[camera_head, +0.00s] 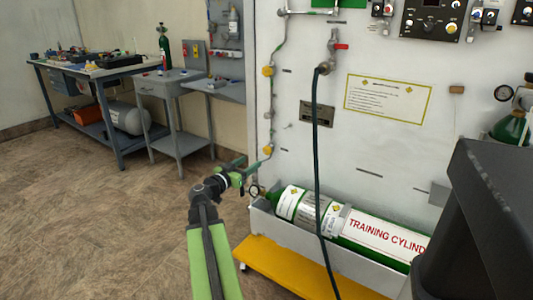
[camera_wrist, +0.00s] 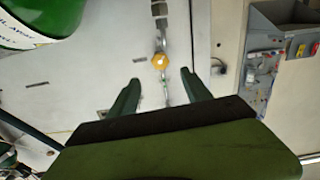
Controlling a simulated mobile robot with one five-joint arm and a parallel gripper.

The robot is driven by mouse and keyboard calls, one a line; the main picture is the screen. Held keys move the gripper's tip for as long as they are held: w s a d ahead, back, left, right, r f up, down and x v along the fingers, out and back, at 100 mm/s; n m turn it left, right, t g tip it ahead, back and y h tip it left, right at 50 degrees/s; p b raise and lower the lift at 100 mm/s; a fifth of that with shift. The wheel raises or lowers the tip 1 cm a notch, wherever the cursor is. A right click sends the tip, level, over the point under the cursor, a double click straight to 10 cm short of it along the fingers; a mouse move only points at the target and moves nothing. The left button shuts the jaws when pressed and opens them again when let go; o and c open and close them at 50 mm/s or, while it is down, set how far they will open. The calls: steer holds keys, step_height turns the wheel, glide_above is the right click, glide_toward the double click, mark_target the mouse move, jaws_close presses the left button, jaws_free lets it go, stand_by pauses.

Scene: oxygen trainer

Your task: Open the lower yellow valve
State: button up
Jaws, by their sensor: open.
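The lower yellow valve (camera_head: 267,149) is a small yellow knob on the thin pipe running down the left side of the white panel. A yellow knob, seemingly this lower valve (camera_wrist: 160,60), shows in the wrist view just beyond my fingertips, roughly centred between them. The upper yellow valve (camera_head: 267,71) sits higher on the same pipe. My gripper (camera_head: 243,169) is slightly left of and below the lower valve in the head view. In the wrist view my gripper (camera_wrist: 160,77) is open, with nothing between its fingers. It appears apart from the valve.
A green training cylinder (camera_head: 340,226) lies in a tray below the pipe, above a yellow base (camera_head: 285,266). A dark hose (camera_head: 316,150) hangs right of the pipe. Workbenches (camera_head: 100,72) stand at the far left. Floor (camera_head: 90,210) is clear at left.

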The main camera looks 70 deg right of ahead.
mark_target(266, 151)
steer(key=x, duration=1.2)
steer(key=shift+s+d, duration=0.1)
steer(key=shift+d, duration=0.25)
